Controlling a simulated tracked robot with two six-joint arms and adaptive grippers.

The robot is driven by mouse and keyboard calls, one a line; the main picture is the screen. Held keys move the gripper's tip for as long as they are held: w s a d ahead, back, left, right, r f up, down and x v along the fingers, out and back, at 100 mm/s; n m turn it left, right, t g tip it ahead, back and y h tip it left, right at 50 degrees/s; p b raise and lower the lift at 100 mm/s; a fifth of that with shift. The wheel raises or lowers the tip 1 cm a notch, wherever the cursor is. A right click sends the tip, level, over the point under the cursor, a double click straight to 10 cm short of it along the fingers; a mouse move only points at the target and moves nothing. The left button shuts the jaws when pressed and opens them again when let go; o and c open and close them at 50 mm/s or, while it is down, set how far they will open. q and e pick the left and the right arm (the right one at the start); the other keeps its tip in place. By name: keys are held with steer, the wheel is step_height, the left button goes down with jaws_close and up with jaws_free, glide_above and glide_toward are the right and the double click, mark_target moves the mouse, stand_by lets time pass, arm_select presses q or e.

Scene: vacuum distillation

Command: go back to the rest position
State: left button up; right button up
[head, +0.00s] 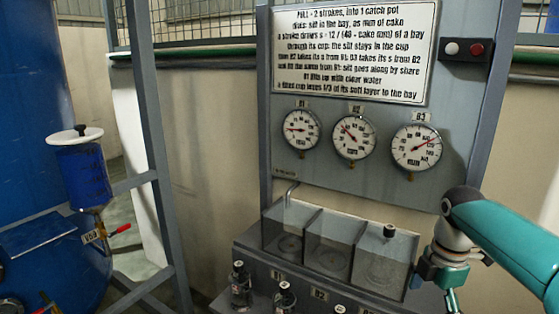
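My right arm comes in from the right edge and bends down at its elbow in front of the panel's right side. My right gripper (446,281) hangs at the lower right, just right of the clear compartments (330,243). Its lower end is cut off by the picture's bottom edge, so its fingertips and any held thing are hidden. My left gripper is not in view.
Black-capped bottles (241,285) stand along the lower front. A blue vessel (82,175) with a red-handled valve (120,229) stands left.

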steer(key=s+a+f+m+y, duration=0.15)
steer(key=a+f+m, duration=0.35)
steer(key=f, duration=0.8)
steer(key=s+a+f+m+y, duration=0.15)
steer(key=a+f+m, duration=0.35)
steer(key=f, duration=0.8)
steer(key=s+a+f+m, duration=0.3)
steer(key=s+f+m, duration=0.2)
steer(key=s, duration=0.4)
steer(key=s+a+f+m, duration=0.4)
steer(key=s+f+m, duration=0.2)
steer(key=s, duration=0.4)
steer(key=shift+s+a+f+m+t+y, duration=0.2)
steer(key=shift+f+m+t+y, duration=0.1)
steer(key=shift+f, duration=0.4)
